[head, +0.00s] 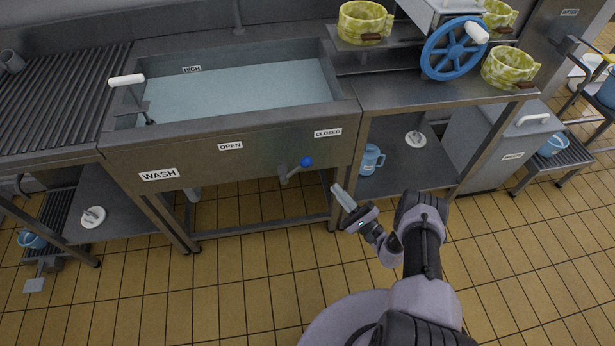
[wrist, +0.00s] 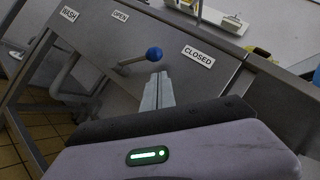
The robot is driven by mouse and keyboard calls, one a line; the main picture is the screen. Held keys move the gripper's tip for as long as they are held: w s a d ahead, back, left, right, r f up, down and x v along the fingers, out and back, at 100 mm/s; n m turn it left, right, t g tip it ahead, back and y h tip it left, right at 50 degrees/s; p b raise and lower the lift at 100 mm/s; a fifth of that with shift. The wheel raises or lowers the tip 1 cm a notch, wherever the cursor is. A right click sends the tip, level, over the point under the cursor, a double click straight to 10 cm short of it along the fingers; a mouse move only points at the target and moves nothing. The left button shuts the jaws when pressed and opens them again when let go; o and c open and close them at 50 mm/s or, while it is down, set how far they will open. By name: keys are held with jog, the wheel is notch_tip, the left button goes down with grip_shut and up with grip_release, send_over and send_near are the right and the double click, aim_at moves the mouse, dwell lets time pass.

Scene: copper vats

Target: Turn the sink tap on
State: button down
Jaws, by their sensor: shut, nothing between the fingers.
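The sink (head: 230,90) is a grey metal basin holding pale blue water, labelled WASH. On its front panel a short lever with a blue ball knob (head: 306,162) slants up and right, toward the CLOSED label (head: 328,133). The OPEN label (head: 230,146) is to its left. In the wrist view the blue knob (wrist: 154,54) appears just beyond my fingertips, and I cannot tell whether they touch. My gripper (head: 342,196) is shut and empty, below and right of the knob in the head view. It also shows in the wrist view (wrist: 159,78).
A white-handled lever (head: 127,81) stands at the sink's left end. To the right are a blue wheel (head: 454,48), yellow-green mugs (head: 509,68) and a blue jug (head: 371,159) on the lower shelf. Tiled floor (head: 240,270) in front is clear.

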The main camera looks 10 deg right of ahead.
aim_at(299, 168)
jog(key=s+f+h, duration=0.1)
jog(key=f+m+t+h, duration=0.1)
jog(key=s+d+f+m+h, duration=0.1)
jog(key=f, duration=0.1)
jog(key=shift+s+t, duration=0.3)
jog(key=shift+s, duration=0.05)
jog(key=s+a+r+b+x, duration=0.1)
jog(key=x, duration=1.1)
jog(key=shift+a+r, duration=0.5)
jog(key=shift+a, duration=0.05)
jog(key=shift+w+r, duration=0.1)
jog(key=shift+r, duration=0.05)
